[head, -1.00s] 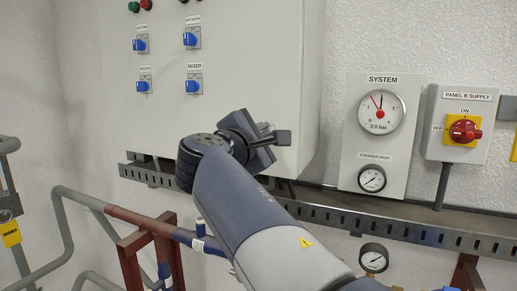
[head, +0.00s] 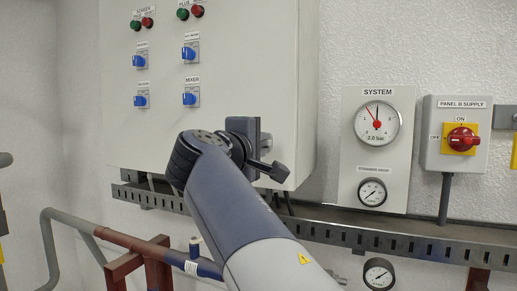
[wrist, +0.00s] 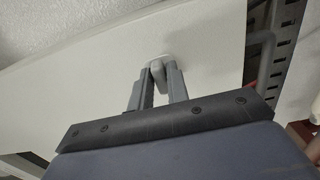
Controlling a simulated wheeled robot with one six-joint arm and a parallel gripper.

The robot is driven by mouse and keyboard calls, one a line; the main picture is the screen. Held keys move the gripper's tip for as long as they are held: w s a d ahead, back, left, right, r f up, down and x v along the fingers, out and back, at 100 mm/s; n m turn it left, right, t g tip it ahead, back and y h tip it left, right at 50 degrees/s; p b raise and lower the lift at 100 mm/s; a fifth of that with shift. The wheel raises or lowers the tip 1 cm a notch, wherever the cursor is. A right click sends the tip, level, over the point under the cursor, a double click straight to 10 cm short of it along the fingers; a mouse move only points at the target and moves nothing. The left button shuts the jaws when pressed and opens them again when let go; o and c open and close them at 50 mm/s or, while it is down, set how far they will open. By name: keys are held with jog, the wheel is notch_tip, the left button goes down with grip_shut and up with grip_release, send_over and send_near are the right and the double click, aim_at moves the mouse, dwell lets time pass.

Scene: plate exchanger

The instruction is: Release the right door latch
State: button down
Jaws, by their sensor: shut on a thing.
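The door latch (wrist: 157,64) is a small pale grey handle on the cream cabinet door (wrist: 205,55). In the wrist view my gripper (wrist: 157,77) has its two grey fingers closed on the latch from both sides. In the head view my gripper (head: 268,168) is at the lower right part of the cabinet front (head: 225,55). Its body stands nearly upright there, and my wrist and forearm cover part of it. The latch cannot be made out in the head view. The door looks flush with the cabinet.
Blue switches (head: 191,54) and green and red buttons are on the cabinet front. Right of it are a system gauge panel (head: 350,150) and a red rotary switch (head: 461,139). A slotted metal tray (head: 400,246) and pipes (head: 130,243) run below.

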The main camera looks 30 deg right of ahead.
dwell(0.4)
jog(key=c, duration=1.5)
grip_release()
jog(key=shift+o, duration=0.2)
jog(key=b+v, duration=0.1)
jog(key=v, duration=0.9)
jog(key=shift+s+a, duration=0.25)
jog(key=shift+a, duration=0.1)
jog(key=shift+d, duration=0.1)
jog(key=p+x, duration=0.1)
jog(key=x, duration=0.9)
jog(key=shift+w+d, duration=0.3)
jog(key=shift+a, duration=0.15)
